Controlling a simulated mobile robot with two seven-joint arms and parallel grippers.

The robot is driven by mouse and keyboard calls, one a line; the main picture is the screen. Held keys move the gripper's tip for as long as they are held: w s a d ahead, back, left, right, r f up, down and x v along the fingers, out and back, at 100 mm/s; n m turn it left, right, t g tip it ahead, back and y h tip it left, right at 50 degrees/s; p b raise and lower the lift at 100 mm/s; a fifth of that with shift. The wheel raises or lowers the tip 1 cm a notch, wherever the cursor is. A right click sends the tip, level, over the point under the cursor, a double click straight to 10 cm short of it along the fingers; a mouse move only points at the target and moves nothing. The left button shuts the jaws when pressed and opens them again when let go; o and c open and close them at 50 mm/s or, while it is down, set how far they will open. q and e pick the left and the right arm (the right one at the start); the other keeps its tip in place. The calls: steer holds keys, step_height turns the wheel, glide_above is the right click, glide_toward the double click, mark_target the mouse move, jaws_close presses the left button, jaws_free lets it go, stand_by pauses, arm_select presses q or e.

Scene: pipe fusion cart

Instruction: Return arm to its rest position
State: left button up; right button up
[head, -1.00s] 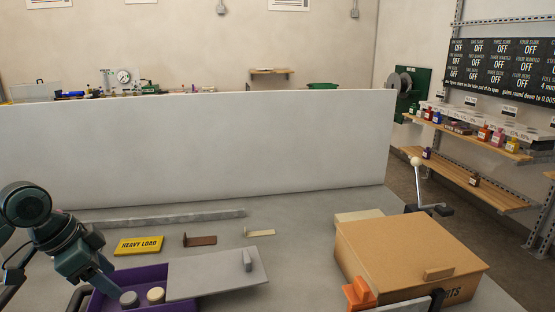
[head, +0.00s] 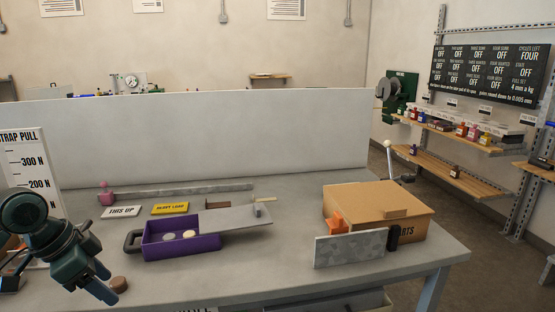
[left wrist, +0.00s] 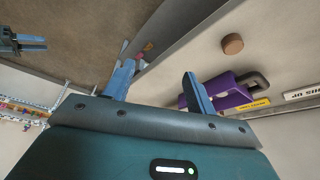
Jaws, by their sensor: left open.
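My left arm comes in at the lower left of the head view. Its left gripper (head: 106,292) is open and empty, pointing down near the table's front left part. In the left wrist view its two blue fingers (left wrist: 157,82) stand apart with nothing between them. A brown disc (head: 119,284) lies on the table beside the fingertips in the head view and apart from the fingers in the left wrist view (left wrist: 232,43). What looks like my right gripper (left wrist: 28,43) shows small at the left wrist view's upper left; its jaw state is unclear.
The purple box (head: 206,240) holds a grey and a cream disc, its grey lid slid aside. A cardboard parts box (head: 370,205) and grey panel (head: 348,250) stand right. A strap-pull scale board (head: 22,160) stands left. A white partition (head: 220,140) closes the back. Floor is clear at right.

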arm_select(q)
steer(key=s+d+f+n+t+h+p, duration=0.2)
steer(key=s+d+f+t, duration=0.1)
steer(key=d+f, duration=1.3)
steer(key=s+d+f+n+t+y, duration=0.1)
steer(key=s+d+f+n+t, duration=0.1)
steer(key=s, duration=0.4)
steer(key=s+d+f+n+t+y+p, duration=0.1)
steer(key=s+f+n+t, duration=0.1)
steer(key=s+f, duration=0.2)
steer(key=s, duration=0.3)
steer(key=shift+s+d+f+n+t, duration=0.3)
steer(key=shift+d+f+t, duration=0.05)
steer(key=shift+d+t, duration=0.05)
arm_select(e)
steer(key=shift+s+d+r+g+h, duration=0.1)
steer(key=shift+s+d+g+h, duration=0.2)
steer(key=shift+s+d, duration=0.4)
